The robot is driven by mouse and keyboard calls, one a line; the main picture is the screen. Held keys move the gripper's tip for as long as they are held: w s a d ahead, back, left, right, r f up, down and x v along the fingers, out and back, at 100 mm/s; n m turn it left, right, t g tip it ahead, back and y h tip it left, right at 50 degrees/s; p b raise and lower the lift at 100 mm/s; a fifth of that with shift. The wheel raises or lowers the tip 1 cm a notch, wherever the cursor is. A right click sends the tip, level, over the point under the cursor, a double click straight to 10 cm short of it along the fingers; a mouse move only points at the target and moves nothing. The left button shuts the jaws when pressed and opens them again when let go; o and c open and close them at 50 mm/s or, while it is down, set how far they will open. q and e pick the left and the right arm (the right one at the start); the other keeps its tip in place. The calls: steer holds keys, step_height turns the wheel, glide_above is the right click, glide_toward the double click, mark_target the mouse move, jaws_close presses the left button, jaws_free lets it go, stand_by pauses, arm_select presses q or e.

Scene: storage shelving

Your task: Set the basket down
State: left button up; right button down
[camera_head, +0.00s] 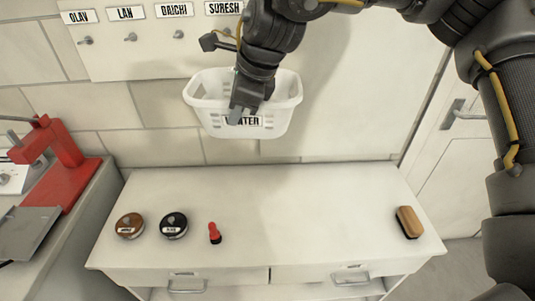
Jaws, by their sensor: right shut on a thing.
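A white slotted basket (281,122) with a label that seems to read "WINTER", partly covered, hangs in the air above the back of the white cabinet top (300,208). My right gripper (240,112) comes down from above and is shut on the basket at its label side. The basket looks roughly level and apart from the cabinet top. Its far inside is partly hidden by my wrist. My left gripper does not show.
On the cabinet top stand a brown tin (130,225), a black tin (174,225), a small red-topped item (214,233) and a brush (408,222) at right. The middle is clear. Named hooks (130,41) line the wall; a red device (55,160) stands left.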

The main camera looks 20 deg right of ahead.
steer(key=s+d+f, duration=0.3)
steer(key=d+f, duration=0.3)
steer(key=f, duration=0.2)
steer(key=s+d+f+b, duration=0.1)
steer(key=s+d+f, duration=0.3)
steer(key=d+f, duration=0.3)
steer(key=s+d+f+n+b, duration=0.1)
steer(key=s+d+f, duration=0.2)
steer(key=d+f, duration=0.4)
steer(key=shift+s+d+f, duration=0.15)
steer(key=shift+s+f, duration=0.15)
steer(key=shift+f, duration=0.6)
steer(key=shift+w+a+f+p, duration=0.55)
steer(key=shift+a+f+p, duration=0.05)
steer(key=shift+a+f, duration=1.6)
steer(key=shift+w+a+f+p, duration=0.6)
steer(key=shift+a+f, duration=1.55)
steer(key=shift+a, duration=0.2)
steer(key=shift+w+a+f+p, duration=0.55)
steer(key=shift+a+f, duration=1.6)
steer(key=shift+a, duration=0.1)
steer(key=c, duration=1.6)
jaws_free()
steer(key=shift+o, duration=0.3)
